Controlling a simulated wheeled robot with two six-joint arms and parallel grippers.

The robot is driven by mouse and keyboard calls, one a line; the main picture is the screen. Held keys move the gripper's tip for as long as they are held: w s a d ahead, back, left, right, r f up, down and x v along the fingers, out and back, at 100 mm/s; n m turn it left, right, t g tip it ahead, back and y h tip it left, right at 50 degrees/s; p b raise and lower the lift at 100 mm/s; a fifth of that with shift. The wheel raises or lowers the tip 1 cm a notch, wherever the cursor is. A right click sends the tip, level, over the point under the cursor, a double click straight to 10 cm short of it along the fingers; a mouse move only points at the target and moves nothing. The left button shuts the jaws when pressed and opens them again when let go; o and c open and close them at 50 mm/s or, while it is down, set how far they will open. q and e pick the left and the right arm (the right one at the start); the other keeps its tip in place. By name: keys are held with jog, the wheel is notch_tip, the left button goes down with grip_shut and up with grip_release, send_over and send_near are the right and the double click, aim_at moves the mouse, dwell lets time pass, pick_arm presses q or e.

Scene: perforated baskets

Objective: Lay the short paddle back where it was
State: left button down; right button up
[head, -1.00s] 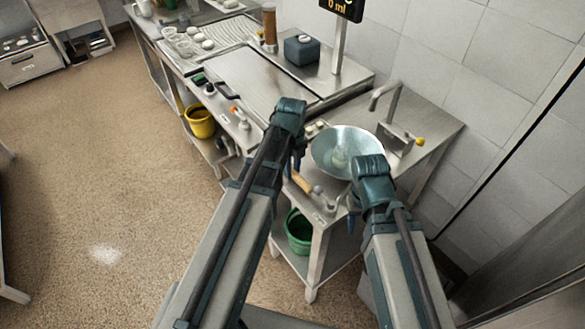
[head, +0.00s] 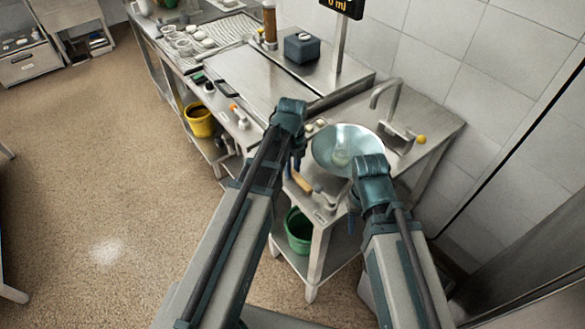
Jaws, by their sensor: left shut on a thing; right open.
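A short tan-handled tool (head: 302,184), seemingly the short paddle, shows just below my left gripper (head: 296,166) at the left end of the sink table (head: 405,165). My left gripper is shut on it; the grip itself is mostly hidden behind my own wrist. I cannot tell whether the tool touches the table. My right gripper (head: 353,210) is open beside the table's front edge, mostly hidden by its own wrist.
A wide metal bowl (head: 325,150) stands between the grippers, with a faucet (head: 385,95) behind it. A green bucket (head: 298,230) sits on the lower shelf. A steel counter (head: 250,80) with small items runs to the left.

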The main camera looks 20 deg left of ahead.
pick_arm(q)
jog(key=c, duration=0.6)
grip_release()
jog(key=shift+r, duration=0.1)
notch_tip(320, 180, up, 14)
jog(key=p, duration=1.4)
jog(key=shift+f, duration=0.2)
jog(key=s+d+f+n+b, duration=0.1)
jog(key=s+d+n, duration=0.4)
jog(key=n, duration=0.6)
jog(key=s+d+f+n+y+b, duration=0.1)
jog(key=s+d+f+n+b, duration=0.1)
jog(key=s+d+n, duration=0.3)
jog(key=s+n, duration=0.4)
jog(key=n, duration=0.1)
jog(key=shift+s+d+n, duration=0.15)
jog(key=shift+d+n, duration=0.1)
jog(key=shift+n, duration=0.15)
